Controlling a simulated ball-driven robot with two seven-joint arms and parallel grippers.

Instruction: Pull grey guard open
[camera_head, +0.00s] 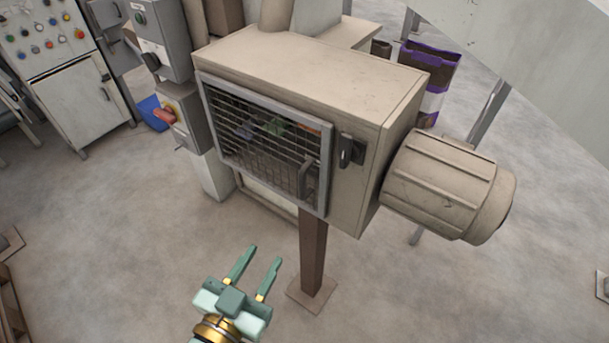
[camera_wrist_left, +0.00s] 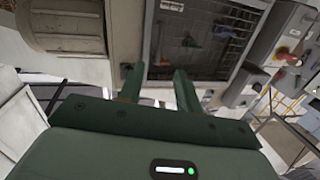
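The grey guard (camera_head: 262,145) is a framed wire mesh panel on the front of a beige machine box. It looks closed against the box. A dark handle (camera_head: 307,180) sits near its lower right corner. A dark latch (camera_head: 351,151) is on the box face just right of the frame. My left gripper (camera_head: 259,263) is open and empty, below and in front of the guard, apart from it. In the left wrist view its two green fingers (camera_wrist_left: 158,80) point toward the guard (camera_wrist_left: 203,38), with a gap between them. My right gripper is not in view.
A large ribbed motor (camera_head: 448,187) sticks out at the box's right. A brown post (camera_head: 313,250) stands under the box. The floor in front is clear.

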